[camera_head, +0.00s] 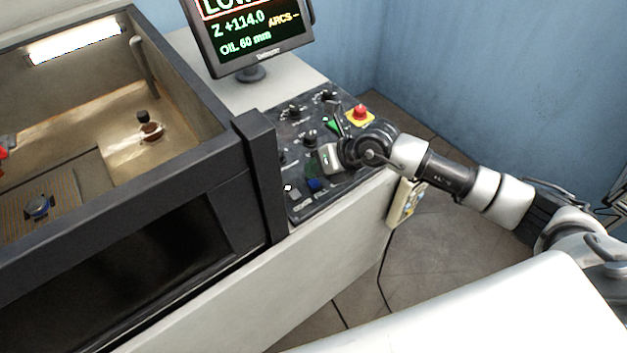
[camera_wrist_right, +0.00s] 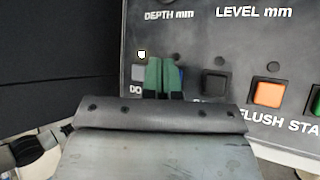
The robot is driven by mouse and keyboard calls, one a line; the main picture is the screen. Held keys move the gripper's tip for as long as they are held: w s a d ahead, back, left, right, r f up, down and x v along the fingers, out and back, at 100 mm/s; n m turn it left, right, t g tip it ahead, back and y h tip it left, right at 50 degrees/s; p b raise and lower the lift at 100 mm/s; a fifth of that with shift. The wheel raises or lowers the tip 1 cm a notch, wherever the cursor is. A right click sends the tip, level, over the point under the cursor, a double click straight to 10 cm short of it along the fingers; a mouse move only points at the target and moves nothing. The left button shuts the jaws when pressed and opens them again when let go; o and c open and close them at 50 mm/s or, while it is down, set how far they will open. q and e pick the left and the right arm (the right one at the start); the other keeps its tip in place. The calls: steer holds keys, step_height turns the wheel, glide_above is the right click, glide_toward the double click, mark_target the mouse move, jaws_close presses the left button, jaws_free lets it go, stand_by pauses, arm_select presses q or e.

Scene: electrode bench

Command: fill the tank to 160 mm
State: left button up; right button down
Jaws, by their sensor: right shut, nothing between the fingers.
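The tank (camera_head: 185,155) is the open, dark-rimmed basin at left in the head view. The monitor (camera_head: 255,35) reads "Z +114.0" and "OIL 60 mm", with a red-framed word starting "LOW" cut off above. The control panel (camera_head: 297,140) has knobs and buttons. My right gripper (camera_wrist_right: 165,72) is shut and empty, its green-padded fingers together low over the panel. They partly cover a blue button (camera_head: 313,185); contact cannot be told. The wrist view shows "DEPTH mm" and "LEVEL mm" labels, but their knobs are out of that view. My left gripper is not in view.
A red emergency button (camera_head: 360,112) on a yellow base sits at the panel's far right corner. An orange button (camera_wrist_right: 268,93), labelled "FLUSH", is right of my fingers. A dark post (camera_head: 262,175) stands along the panel's left side. A handheld pendant (camera_head: 405,203) hangs at the cabinet's right.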

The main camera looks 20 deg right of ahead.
mark_target(315, 180)
stand_by(0.5)
steer(key=shift+f+b, duration=0.3)
steer(key=shift+f, duration=0.1)
steer(key=shift+f+b, duration=0.35)
steer(key=shift+f, duration=0.1)
stand_by(0.5)
stand_by(0.3)
steer(key=shift+r+p, duration=0.7)
steer(key=shift+r, duration=0.15)
steer(key=shift+r, duration=0.1)
step_height(315, 180, up, 5)
steer(key=p, duration=0.4)
